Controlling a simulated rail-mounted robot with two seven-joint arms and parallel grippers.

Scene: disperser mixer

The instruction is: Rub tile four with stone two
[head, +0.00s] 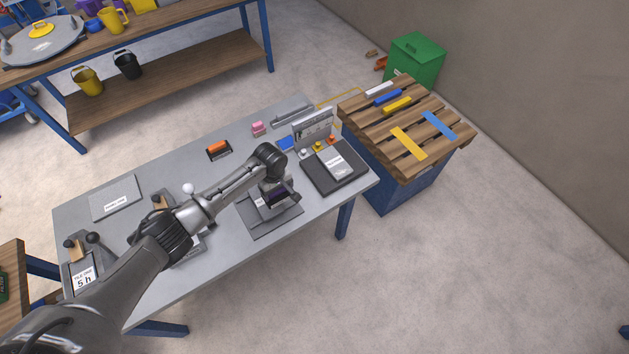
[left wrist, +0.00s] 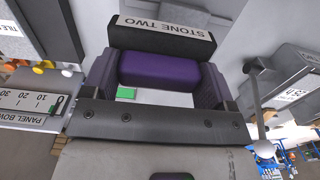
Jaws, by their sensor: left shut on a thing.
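My left gripper (head: 277,192) is shut on the purple grip block of stone two (left wrist: 160,70). A black bar labelled STONE TWO (left wrist: 165,38) sits against the purple block in the left wrist view. In the head view the stone (head: 281,193) is partly hidden by the gripper, over a grey plate (head: 272,224) near the table's front edge. I cannot tell whether it touches the plate or anything on it. No label reading tile four is legible. My right gripper is not in view.
A dark pad (head: 351,178) with a labelled plate stands right of the gripper, before a panel with coloured knobs (head: 318,146). An orange block (head: 217,147) and a pink block (head: 258,128) sit behind. A slatted crate (head: 385,128) adjoins the table's right end.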

